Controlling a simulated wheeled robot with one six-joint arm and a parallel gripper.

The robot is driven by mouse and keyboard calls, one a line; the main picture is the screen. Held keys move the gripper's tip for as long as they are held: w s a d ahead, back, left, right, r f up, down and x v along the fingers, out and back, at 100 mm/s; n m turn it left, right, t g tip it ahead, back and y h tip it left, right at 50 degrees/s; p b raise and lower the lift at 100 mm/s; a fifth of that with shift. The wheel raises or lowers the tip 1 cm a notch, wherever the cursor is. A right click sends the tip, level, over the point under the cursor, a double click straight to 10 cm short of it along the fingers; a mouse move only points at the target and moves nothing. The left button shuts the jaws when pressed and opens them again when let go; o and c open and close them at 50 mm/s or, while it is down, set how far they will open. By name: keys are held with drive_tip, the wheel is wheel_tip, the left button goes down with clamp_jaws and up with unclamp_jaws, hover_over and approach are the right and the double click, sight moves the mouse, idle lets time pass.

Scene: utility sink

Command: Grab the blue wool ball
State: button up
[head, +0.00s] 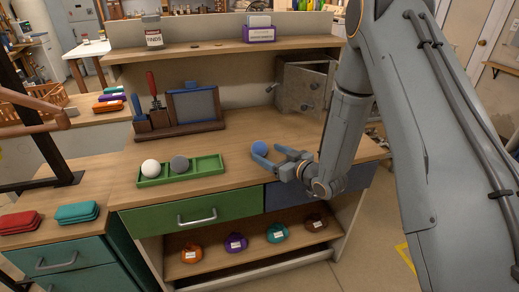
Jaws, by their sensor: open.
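The blue wool ball (259,149) is at the right part of the wooden worktop, near its front, apart from the green tray. My gripper (268,158) is open, its two grey fingers pointing left toward the ball. The ball shows just at or beyond the fingertips; I cannot tell whether it lies between them or touches them. A green tray (208,175) on the worktop to the left holds a white ball (150,168) and a grey ball (180,164).
A wooden organiser (178,127) with a dark panel stands behind the tray. A grey metal box (305,88) stands at the back right. A raised shelf (220,51) runs along the back. Bare worktop lies between the tray and the ball.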

sight(264, 150)
drive_tip(key=shift+p+x, duration=1.3)
drive_tip(key=shift+x, duration=1.8)
drive_tip(key=shift+w+d+r, duration=0.1)
drive_tip(key=shift+r, duration=0.1)
drive_tip(key=c, duration=1.1)
